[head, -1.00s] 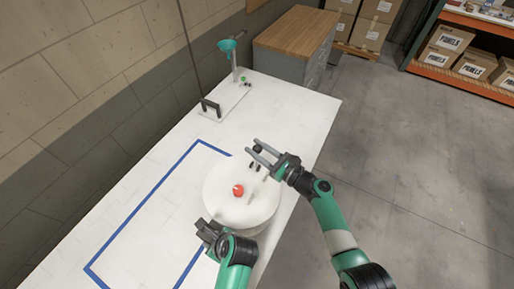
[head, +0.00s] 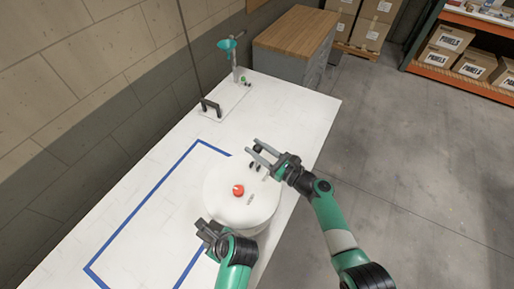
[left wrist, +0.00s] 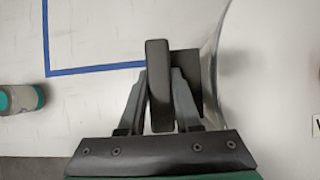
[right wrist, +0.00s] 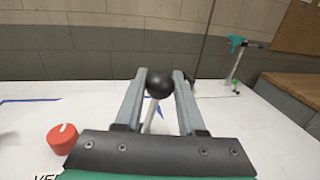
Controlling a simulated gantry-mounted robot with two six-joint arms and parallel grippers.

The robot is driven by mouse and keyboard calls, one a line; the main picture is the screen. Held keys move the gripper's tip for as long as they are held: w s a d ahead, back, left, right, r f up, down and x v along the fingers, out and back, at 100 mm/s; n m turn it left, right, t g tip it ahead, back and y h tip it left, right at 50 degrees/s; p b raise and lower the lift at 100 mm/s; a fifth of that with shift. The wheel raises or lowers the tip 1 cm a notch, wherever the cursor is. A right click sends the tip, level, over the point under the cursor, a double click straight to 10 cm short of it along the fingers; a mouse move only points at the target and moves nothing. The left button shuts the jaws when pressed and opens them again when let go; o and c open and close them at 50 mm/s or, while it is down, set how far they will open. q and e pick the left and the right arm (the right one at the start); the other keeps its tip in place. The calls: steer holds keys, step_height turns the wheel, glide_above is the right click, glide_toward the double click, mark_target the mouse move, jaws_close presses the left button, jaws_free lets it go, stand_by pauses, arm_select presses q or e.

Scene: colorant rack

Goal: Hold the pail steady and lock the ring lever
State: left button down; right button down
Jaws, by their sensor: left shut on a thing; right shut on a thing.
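The white round pail (head: 226,205) stands on the white table, with a red cap (head: 238,190) on its lid. The cap also shows in the right wrist view (right wrist: 62,138). My left gripper (head: 203,226) is at the pail's near left side, shut on a dark grip block (left wrist: 157,88). The pail's curved edge lies just right of it in the left wrist view. My right gripper (head: 254,147) is at the pail's far right side, shut on the black ball knob (right wrist: 159,82) of the ring lever, whose pale rod (right wrist: 150,116) runs down between the fingers. The rod's lower end is hidden.
Blue tape (head: 133,213) marks a rectangle on the table left of the pail. A white plate with a black handle (head: 211,107) and a stand with a teal funnel (head: 228,45) are at the far end. A wood-topped cabinet (head: 295,32) stands behind.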

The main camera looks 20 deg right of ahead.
steer(key=d+m, duration=0.1)
steer(key=w+m, duration=0.1)
steer(key=shift+w+d+f+m+g, duration=0.3)
steer(key=shift+d+f+m, duration=0.05)
steer(key=shift+m, duration=0.05)
steer(key=shift+w+d+f+m, duration=0.35)
steer(key=shift+m, duration=0.45)
steer(key=c, duration=0.5)
jaws_free()
steer(key=shift+s, duration=0.1)
steer(key=v, duration=0.7)
steer(key=shift+s+d+r, duration=0.1)
steer(key=shift+s+r, duration=0.1)
